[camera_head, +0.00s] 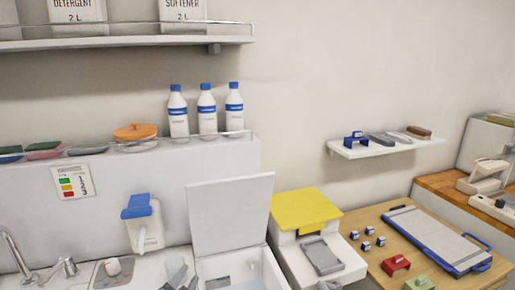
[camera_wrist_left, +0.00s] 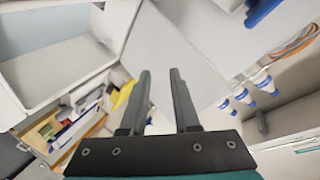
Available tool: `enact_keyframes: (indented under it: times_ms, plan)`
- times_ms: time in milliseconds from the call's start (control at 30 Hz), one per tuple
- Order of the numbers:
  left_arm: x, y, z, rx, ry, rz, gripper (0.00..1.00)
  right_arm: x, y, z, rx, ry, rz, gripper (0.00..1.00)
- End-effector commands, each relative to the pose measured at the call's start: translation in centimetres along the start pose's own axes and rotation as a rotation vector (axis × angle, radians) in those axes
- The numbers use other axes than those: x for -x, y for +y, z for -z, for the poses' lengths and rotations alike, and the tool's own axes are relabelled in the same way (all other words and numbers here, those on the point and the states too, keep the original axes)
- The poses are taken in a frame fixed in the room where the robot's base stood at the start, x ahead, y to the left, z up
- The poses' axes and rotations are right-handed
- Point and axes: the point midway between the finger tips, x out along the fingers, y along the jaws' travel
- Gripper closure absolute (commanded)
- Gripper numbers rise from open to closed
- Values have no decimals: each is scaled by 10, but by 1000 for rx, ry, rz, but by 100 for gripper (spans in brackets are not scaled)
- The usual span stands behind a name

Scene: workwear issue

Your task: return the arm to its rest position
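My left gripper (camera_head: 178,275) shows only in part at the bottom edge of the head view, in front of the white unit and left of the open white lid (camera_head: 230,213). In the left wrist view my left gripper (camera_wrist_left: 160,76) has its two dark fingers apart, with nothing between them. The fingers point towards a pale flat panel, and I see no contact. My right gripper is not recognisable in either view.
A white box with its lid up stands beside a yellow-topped machine (camera_head: 305,210). Three bottles (camera_head: 206,110) stand on the ledge. A wooden table (camera_head: 400,232) at right holds a blue-edged board (camera_head: 437,238) and small blocks.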

Motion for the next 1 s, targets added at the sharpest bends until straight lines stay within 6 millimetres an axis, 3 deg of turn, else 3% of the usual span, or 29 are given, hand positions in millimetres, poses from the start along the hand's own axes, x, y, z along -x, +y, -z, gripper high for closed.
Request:
enact_keyframes:
  times_ms: [100, 300, 700, 733, 1000]
  plan:
    - [42, 38, -41, 189, -188, -119, 70, 0, 0, 1, 0, 2, 0, 50]
    - [116, 86, -87, 422, -470, -281, 70, 0, 0, 2, 0, 3, 0, 50]
    - [232, 133, -120, 648, -831, -468, 70, 0, 0, 2, 0, 4, 0, 50]
    - [235, 136, -122, 656, -848, -475, 70, -1, 0, 2, 0, 4, 0, 50]
    - [201, 182, -161, 643, -860, -484, 70, -17, 0, 1, 0, 5, 0, 50]
